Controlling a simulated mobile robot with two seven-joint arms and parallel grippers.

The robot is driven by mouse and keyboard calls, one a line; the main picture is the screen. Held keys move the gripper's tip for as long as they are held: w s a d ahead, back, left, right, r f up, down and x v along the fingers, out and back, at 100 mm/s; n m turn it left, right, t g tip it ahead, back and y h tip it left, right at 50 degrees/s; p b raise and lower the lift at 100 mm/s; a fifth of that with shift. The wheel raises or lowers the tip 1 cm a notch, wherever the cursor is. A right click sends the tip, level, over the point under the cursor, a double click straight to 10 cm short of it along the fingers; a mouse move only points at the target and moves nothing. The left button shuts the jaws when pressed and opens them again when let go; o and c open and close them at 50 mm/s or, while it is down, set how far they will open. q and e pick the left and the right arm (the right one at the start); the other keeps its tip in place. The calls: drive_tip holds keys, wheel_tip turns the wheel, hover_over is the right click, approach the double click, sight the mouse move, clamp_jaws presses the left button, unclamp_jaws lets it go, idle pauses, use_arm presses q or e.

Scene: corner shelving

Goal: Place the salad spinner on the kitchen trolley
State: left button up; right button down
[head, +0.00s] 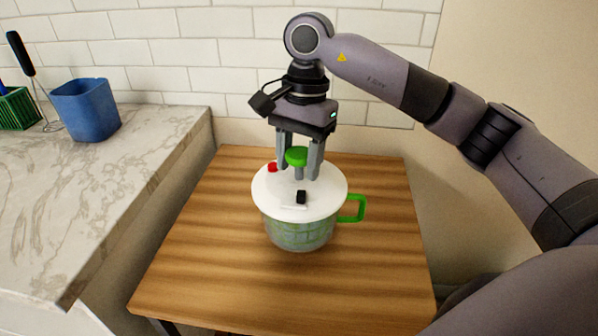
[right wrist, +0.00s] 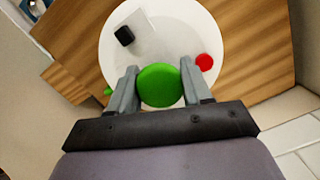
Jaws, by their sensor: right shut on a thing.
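The salad spinner (head: 300,230) has a white lid, a clear body with green inside, a green side handle and a green top knob. It stands upright over the middle of the wooden trolley top (head: 205,265); I cannot tell if its base touches the wood. My right gripper (head: 299,172) comes from above and is shut on the green knob. The right wrist view shows the knob (right wrist: 159,85) between both fingers, with the white lid (right wrist: 165,35) below. My left gripper is not in view.
A marble counter (head: 95,180) adjoins the trolley on the left, holding a blue cup (head: 86,110) and a green basket (head: 18,108). A white tiled wall (head: 190,55) stands behind. The trolley top is bare around the spinner.

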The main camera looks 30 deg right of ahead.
sight(299, 178)
drive_tip(key=shift+f, duration=1.5)
drive_tip(key=shift+c, duration=2.4)
unclamp_jaws()
drive_tip(key=shift+f, duration=0.1)
drive_tip(key=r, duration=0.4)
drive_tip(key=d+r, duration=0.1)
drive_tip(key=r, duration=0.3)
drive_tip(key=r+p, duration=0.1)
drive_tip(key=r, duration=0.3)
drive_tip(key=shift+w+d, duration=0.2)
drive_tip(key=shift+w, duration=0.15)
